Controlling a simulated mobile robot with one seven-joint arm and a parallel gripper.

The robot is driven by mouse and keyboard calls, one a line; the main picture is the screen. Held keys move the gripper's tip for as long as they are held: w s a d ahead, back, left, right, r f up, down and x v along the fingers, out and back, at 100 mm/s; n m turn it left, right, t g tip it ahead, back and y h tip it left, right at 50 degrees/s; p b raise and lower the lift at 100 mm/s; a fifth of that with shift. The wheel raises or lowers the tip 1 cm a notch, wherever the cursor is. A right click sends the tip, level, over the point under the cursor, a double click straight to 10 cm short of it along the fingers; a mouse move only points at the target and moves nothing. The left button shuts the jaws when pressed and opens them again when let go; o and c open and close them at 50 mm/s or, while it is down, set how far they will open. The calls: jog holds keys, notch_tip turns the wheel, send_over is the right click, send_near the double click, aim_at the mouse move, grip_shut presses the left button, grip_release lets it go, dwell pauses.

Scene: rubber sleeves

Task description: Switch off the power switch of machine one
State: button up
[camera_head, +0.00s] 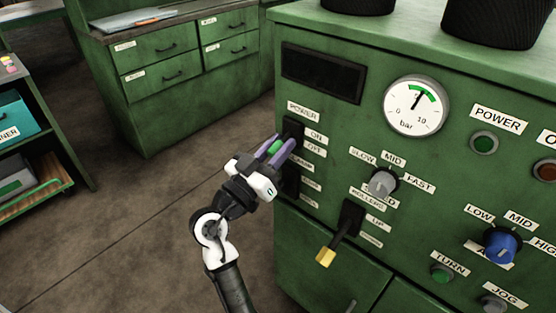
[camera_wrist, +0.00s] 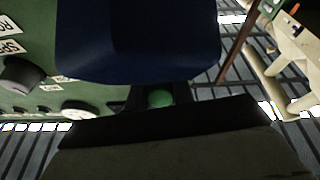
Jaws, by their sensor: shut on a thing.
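The machine (camera_head: 450,95) is a green cabinet with a labelled control panel on the right of the head view. Its power switch has a black plate (camera_head: 293,131) under a POWER label, with ON and OFF labels beside it. My gripper (camera_head: 276,147) is at this switch, its purple fingers on either side of the switch's green knob (camera_head: 275,147). The green knob also shows in the wrist view (camera_wrist: 160,98), between a dark blue finger above and a dark finger below. The fingers partly hide the lever, so its exact position cannot be told.
Below is another lever with a yellow handle (camera_head: 326,257). A grey speed knob (camera_head: 382,182), a blue knob (camera_head: 501,245) and a pressure gauge (camera_head: 416,105) are to the right. Green drawers (camera_head: 160,60) stand behind, a shelf (camera_head: 42,150) at left. Floor between is free.

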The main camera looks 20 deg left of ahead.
dwell(0.3)
jog(key=o, duration=1)
jog(key=shift+s+a+f+b, duration=0.1)
jog(key=shift+s+f+b, duration=0.05)
jog(key=shift+b, duration=0.25)
jog(key=s+a+b, duration=0.2)
jog(key=s+a, duration=0.2)
jog(key=s, duration=0.8)
jog(key=shift+a, duration=0.15)
